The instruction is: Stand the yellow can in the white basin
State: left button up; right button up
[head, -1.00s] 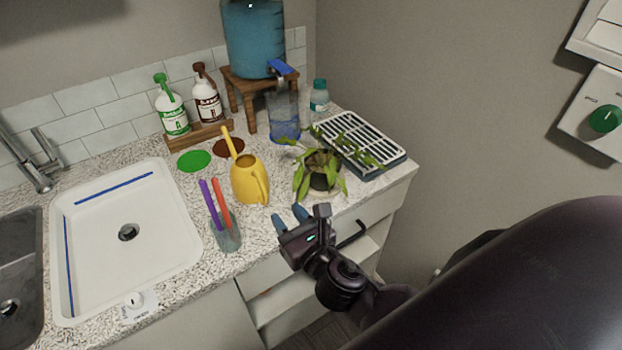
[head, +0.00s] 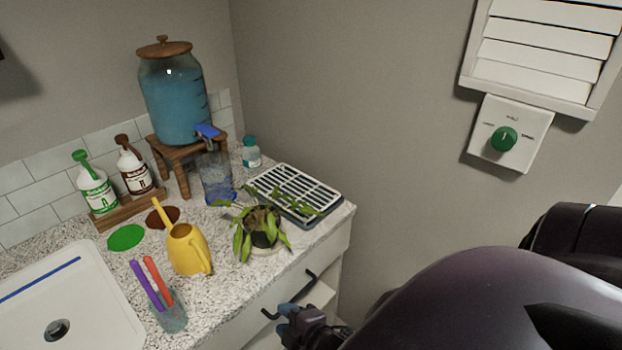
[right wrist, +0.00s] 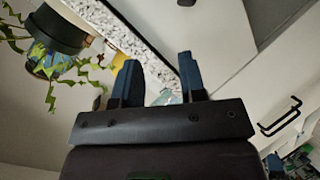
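The yellow can (head: 187,252) stands upright on the speckled counter, its spout pointing up and left. The white basin (head: 101,296) is at the lower left, partly cut off by the picture edge; its drain shows, and the part in view holds no can. My right gripper (head: 284,318) is low in the head view, in front of the drawers and well right of the can. In the right wrist view its blue fingers (right wrist: 159,82) are apart with nothing between them. My left gripper is not in view.
A blue water dispenser (head: 175,100) stands on a wooden stool. A drawer (head: 300,300) is below the counter.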

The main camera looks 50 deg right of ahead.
jog(key=s+d+f+m+g, duration=0.1)
jog(key=s+f+m, duration=0.3)
jog(key=m, duration=0.7)
jog(key=shift+s+d+g, duration=0.3)
jog(key=shift+s+d, duration=0.1)
jog(key=shift+d, duration=0.3)
jog(key=shift+f, duration=0.1)
